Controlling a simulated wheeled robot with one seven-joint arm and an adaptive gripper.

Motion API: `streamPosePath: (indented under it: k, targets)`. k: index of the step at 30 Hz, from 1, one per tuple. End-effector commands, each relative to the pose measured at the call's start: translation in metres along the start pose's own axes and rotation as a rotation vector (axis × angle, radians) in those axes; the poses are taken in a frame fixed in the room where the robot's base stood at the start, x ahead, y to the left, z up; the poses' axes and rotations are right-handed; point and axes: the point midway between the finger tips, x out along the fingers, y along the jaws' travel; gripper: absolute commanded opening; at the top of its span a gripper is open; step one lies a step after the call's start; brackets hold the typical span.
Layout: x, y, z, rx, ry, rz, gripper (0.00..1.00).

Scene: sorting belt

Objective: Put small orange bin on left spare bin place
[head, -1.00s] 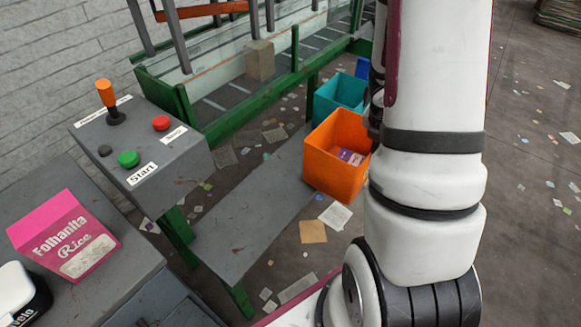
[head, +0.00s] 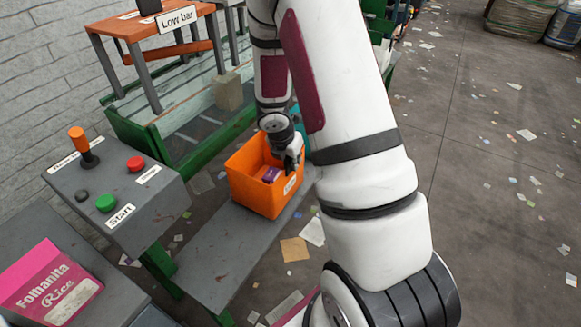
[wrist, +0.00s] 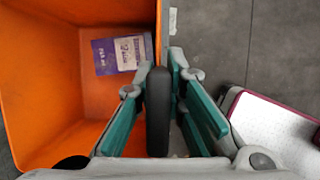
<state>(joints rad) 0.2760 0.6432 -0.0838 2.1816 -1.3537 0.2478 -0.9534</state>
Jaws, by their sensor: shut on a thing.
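The small orange bin (head: 250,188) is in the middle of the head view, upright or nearly so, over the far part of a low grey bench (head: 215,262). I cannot tell whether its bottom touches the bench. Purple packs (head: 271,174) lie inside it. My gripper (head: 292,160) is at the bin's right wall, shut on it. In the wrist view the bin (wrist: 40,90) fills the left side, with a purple pack (wrist: 118,54) on its floor. My gripper (wrist: 160,105) straddles the bin's wall there, with a dark upright piece between the fingers.
A teal bin (head: 304,125) is partly hidden behind my arm. A grey control box (head: 140,195) with a lever and buttons stands left of the bench. A pink rice box (head: 50,282) is at the lower left. The green-framed belt (head: 200,150) is behind. Litter covers the floor at right.

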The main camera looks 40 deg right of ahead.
Motion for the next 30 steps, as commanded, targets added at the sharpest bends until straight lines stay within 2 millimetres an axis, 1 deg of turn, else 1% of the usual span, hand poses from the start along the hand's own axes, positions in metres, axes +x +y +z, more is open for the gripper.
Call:
streamPosePath:
  k: [1,2,6,12,27,28,30]
  targets:
    - [-0.001,0.006,-0.002,-0.002,0.001,0.002,0.00]
    - [0.001,0.007,-0.004,-0.001,0.001,0.001,0.00]
    - [0.016,0.006,-0.009,-0.001,0.001,-0.001,0.00]
    - [0.030,0.006,-0.015,-0.001,0.000,0.000,0.00]
    - [0.035,0.005,-0.017,0.000,0.000,0.001,0.00]
    - [0.034,0.005,-0.017,0.000,0.000,0.000,0.18]
    - [0.034,0.005,-0.017,0.000,0.000,0.000,0.31]
